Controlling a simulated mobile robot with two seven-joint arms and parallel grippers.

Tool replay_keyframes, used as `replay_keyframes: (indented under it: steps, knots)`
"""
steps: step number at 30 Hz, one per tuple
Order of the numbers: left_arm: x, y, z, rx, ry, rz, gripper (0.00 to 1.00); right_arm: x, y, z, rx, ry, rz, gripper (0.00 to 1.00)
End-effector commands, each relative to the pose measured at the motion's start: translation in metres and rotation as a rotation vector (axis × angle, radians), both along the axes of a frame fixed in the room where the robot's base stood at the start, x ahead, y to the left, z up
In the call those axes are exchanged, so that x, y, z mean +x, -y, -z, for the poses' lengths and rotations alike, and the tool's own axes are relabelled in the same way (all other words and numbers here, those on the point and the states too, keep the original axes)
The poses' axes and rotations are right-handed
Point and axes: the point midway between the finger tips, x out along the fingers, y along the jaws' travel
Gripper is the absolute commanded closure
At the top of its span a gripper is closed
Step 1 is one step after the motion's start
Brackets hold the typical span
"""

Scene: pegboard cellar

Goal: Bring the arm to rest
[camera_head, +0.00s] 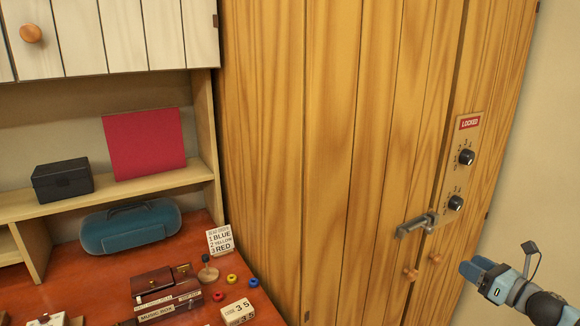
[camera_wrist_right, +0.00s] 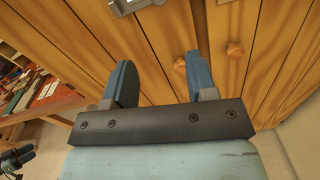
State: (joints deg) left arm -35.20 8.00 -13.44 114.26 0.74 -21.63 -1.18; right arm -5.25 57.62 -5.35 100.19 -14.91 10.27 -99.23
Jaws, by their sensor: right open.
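My right gripper (camera_head: 476,269) is at the lower right of the head view, in front of the right part of the wooden cabinet (camera_head: 335,120). It is open and empty in the right wrist view (camera_wrist_right: 158,82), with a gap between its two blue fingers. My left gripper is not in the head view.
A plate with two black dials (camera_head: 466,157) and a red "LOCKED" sign (camera_head: 469,123) is on the cabinet. The red-brown desk (camera_head: 85,275) holds a blue case (camera_head: 130,228), a brown box (camera_head: 152,281), coloured rings (camera_head: 232,279) and cards. Bare wall (camera_head: 545,170) is at right.

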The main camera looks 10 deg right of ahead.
Motion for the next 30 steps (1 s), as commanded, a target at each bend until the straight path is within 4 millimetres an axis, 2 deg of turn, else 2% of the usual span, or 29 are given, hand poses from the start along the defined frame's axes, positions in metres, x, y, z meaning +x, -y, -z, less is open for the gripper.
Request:
replay_keyframes:
  steps: [5, 6, 9, 12, 15, 18, 21, 25, 30]
  knots:
    - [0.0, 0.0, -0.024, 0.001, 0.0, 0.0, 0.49, -0.049, -0.068, 0.083, 0.601, -0.3, 0.102, 0.48]
    - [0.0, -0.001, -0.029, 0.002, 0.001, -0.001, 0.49, -0.065, -0.087, 0.102, 0.767, -0.377, 0.14, 0.48]
    - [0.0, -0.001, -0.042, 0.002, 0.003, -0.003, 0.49, -0.106, -0.136, 0.141, 1.182, -0.563, 0.251, 0.48]
    - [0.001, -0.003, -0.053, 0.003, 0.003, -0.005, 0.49, -0.152, -0.187, 0.17, 1.597, -0.728, 0.389, 0.48]
    - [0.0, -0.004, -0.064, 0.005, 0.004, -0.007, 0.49, -0.194, -0.235, 0.186, 1.984, -0.853, 0.54, 0.48]
    - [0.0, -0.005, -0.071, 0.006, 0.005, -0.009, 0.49, -0.228, -0.274, 0.192, 2.304, -0.933, 0.686, 0.48]
    - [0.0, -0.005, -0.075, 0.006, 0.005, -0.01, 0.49, -0.251, -0.301, 0.194, 2.533, -0.969, 0.8, 0.48]
    - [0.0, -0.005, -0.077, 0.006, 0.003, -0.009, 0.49, -0.265, -0.318, 0.194, 2.683, -0.983, 0.882, 0.48]
    - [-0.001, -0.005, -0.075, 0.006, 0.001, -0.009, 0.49, -0.267, -0.321, 0.195, 2.713, -0.986, 0.898, 0.48]
